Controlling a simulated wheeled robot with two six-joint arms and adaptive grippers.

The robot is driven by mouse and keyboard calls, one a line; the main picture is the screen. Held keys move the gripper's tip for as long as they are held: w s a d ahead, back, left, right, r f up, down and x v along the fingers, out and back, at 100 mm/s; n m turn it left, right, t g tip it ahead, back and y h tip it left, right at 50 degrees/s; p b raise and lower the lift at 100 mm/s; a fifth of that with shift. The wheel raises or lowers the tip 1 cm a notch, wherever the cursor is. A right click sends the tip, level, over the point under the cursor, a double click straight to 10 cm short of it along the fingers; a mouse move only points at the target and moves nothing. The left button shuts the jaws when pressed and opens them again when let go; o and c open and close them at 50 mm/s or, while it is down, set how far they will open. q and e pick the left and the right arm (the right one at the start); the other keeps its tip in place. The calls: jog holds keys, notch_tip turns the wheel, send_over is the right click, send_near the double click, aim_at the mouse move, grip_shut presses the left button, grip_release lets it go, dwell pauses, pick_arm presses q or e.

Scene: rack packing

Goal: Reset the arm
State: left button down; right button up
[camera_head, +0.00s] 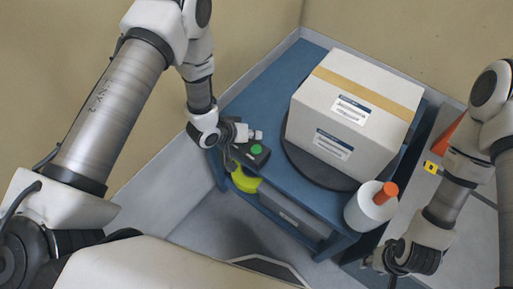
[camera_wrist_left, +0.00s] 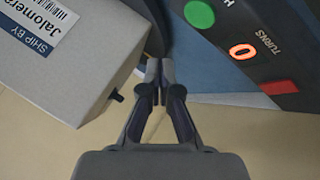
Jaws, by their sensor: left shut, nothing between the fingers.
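My left arm reaches in from the left, and my left gripper (camera_head: 257,134) is beside the small dark control box (camera_head: 250,158) with a green button (camera_head: 256,149). In the left wrist view its fingers (camera_wrist_left: 160,68) are together, with nothing between them.
A white taped carton (camera_head: 335,115) stands on a dark round turntable (camera_head: 300,158) on a blue bench (camera_head: 262,98). A white roll with an orange top (camera_head: 368,210) stands at the front right corner. A yellow-green object (camera_head: 245,180) is below the control box. Grey floor lies left of the bench.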

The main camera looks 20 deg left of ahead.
pick_arm(q)
jog(key=shift+f, duration=0.1)
dwell(0.4)
jog(key=s+a+f+g+y, duration=0.1)
jog(key=s+a+g+y, duration=0.1)
jog(key=s, duration=0.7)
jog(key=s+a+f+g+y, duration=0.1)
jog(key=s+a, duration=0.3)
jog(key=s, duration=0.4)
jog(key=s+a+f+m+g+y, duration=0.1)
jog(key=s+a+g+y, duration=0.1)
jog(key=s, duration=0.7)
jog(key=shift+s+a+f+g+y, duration=0.35)
jog(key=shift+a+g, duration=0.3)
jog(key=shift+g, duration=0.45)
